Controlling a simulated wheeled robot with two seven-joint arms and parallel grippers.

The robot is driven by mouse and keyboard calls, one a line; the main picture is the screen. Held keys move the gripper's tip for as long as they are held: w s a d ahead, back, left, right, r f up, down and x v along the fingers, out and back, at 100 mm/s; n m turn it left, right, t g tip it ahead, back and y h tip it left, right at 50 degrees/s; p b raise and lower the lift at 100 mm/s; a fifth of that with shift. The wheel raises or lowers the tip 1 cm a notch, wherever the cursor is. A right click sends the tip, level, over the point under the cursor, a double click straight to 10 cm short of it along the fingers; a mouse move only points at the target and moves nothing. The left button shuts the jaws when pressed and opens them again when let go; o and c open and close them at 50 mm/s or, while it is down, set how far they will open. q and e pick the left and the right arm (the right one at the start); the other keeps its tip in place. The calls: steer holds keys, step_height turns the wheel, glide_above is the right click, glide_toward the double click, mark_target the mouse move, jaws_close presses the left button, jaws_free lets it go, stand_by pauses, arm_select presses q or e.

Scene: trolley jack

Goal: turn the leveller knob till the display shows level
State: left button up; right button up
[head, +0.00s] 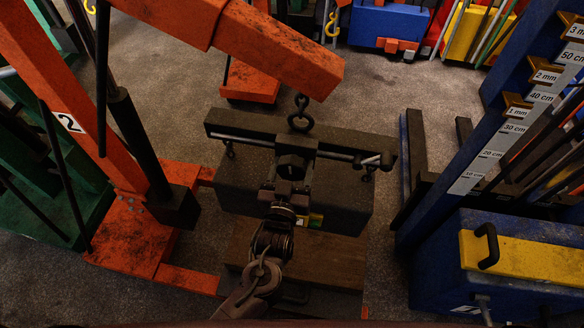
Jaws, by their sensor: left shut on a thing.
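The leveller is a dark beam (235,133) with a thin metal rod along it, hanging by a ring and shackle (299,112) from the orange jib. My left gripper (291,160) reaches up from the bottom to the beam's middle. It is shut around a dark round part that looks like the knob (290,166), mostly hidden between the fingers. A dark block-shaped load (245,185) is below the beam. A small panel with yellow and white patches (315,220), perhaps the display, shows on its front beside my wrist; its reading is too small to tell. My right gripper is not in view.
The orange crane (130,235) stands close on the left. A brown wooden base (345,248) lies under the load. A blue post with a height scale (480,165) and a blue box with a yellow top (520,257) stand on the right. Open floor (385,85) lies behind.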

mark_target(291, 175)
arm_select(q)
steer(key=shift+n, duration=1.2)
steer(key=shift+d+n, duration=0.1)
steer(key=shift+n, duration=1.5)
steer(key=o, duration=1)
steer(key=s, duration=0.3)
steer(key=s+a+b, duration=0.1)
steer(key=s, duration=0.2)
steer(key=shift+s+a+b, duration=0.2)
steer(key=shift+s+b, duration=0.1)
steer(key=shift+s, duration=0.1)
steer(key=shift+s+a, duration=0.1)
steer(key=shift+s, duration=0.35)
